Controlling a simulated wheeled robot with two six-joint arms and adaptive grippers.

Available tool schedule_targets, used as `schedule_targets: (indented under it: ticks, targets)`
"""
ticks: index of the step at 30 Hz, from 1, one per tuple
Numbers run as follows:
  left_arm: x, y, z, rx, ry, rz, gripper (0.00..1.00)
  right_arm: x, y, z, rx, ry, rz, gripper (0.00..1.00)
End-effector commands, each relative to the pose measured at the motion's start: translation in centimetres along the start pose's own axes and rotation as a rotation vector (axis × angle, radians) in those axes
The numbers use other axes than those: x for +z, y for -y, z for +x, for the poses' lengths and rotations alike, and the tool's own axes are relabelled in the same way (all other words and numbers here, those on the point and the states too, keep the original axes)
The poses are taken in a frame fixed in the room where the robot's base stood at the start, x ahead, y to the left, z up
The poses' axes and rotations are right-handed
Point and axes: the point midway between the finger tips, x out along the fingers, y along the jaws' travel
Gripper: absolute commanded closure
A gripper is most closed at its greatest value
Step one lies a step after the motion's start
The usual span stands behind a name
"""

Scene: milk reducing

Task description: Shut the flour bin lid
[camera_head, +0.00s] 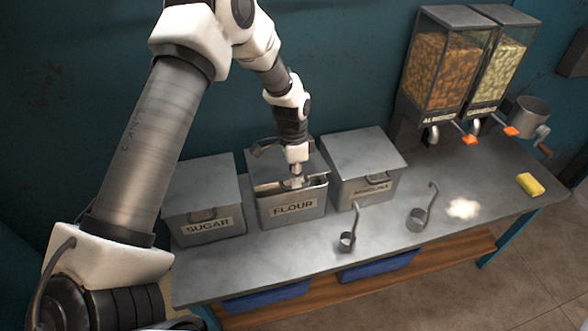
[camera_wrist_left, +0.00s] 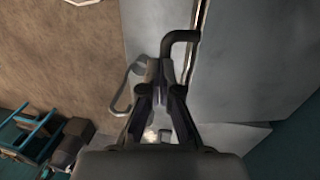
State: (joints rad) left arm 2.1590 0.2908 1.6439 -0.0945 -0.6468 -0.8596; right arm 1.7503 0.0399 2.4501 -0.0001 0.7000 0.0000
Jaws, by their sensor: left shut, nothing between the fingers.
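The grey metal flour bin (camera_head: 276,211) stands on the counter between two other bins, its label facing the front. A dark gap shows along its front top, and its lid (camera_head: 318,165) is partly raised behind my arm. My left gripper (camera_head: 296,181) is over the front of the bin's opening, shut and empty. In the left wrist view, the fingertips of my left gripper (camera_wrist_left: 158,82) are together beside a bent dark bar and a broad grey metal surface (camera_wrist_left: 245,60). My arm hides part of the lid. My right gripper is not in view.
The closed sugar bin (camera_head: 205,185) is on the left, another closed bin (camera_head: 362,160) on the right. Two scoops (camera_head: 348,240) (camera_head: 418,218), a white powder patch (camera_head: 462,208) and a yellow sponge (camera_head: 530,184) lie on the counter. Two dispensers (camera_head: 452,60) stand at the back right.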

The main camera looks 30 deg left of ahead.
Motion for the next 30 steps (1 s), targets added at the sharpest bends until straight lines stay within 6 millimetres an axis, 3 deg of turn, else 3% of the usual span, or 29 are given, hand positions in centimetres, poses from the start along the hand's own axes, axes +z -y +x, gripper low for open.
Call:
schedule_targets:
  ticks: [1, 3, 6, 10, 22, 29, 30]
  targets:
    - [0.1, -0.1, 2.3, 0.002, 0.003, 0.001, 1.0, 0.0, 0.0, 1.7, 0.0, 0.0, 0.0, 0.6]
    - [0.0, -0.2, 3.9, 0.001, 0.001, 0.0, 1.0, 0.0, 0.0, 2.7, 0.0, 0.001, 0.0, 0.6]
    - [0.0, -0.2, 5.6, 0.001, 0.001, -0.001, 1.0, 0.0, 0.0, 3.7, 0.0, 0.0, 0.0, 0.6]
    - [0.0, -0.3, 6.2, 0.0, 0.0, 0.0, 1.0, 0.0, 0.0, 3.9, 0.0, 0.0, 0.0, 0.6]
    - [0.2, -0.7, 5.7, 0.007, 0.006, -0.002, 1.0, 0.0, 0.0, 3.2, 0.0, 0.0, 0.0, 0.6]
    - [-0.2, -2.0, 0.5, -0.005, -0.004, -0.002, 1.0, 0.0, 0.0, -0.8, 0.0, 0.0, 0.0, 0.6]
    - [-0.3, -2.2, 0.6, -0.007, -0.007, -0.003, 1.0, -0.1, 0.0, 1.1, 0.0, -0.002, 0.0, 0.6]
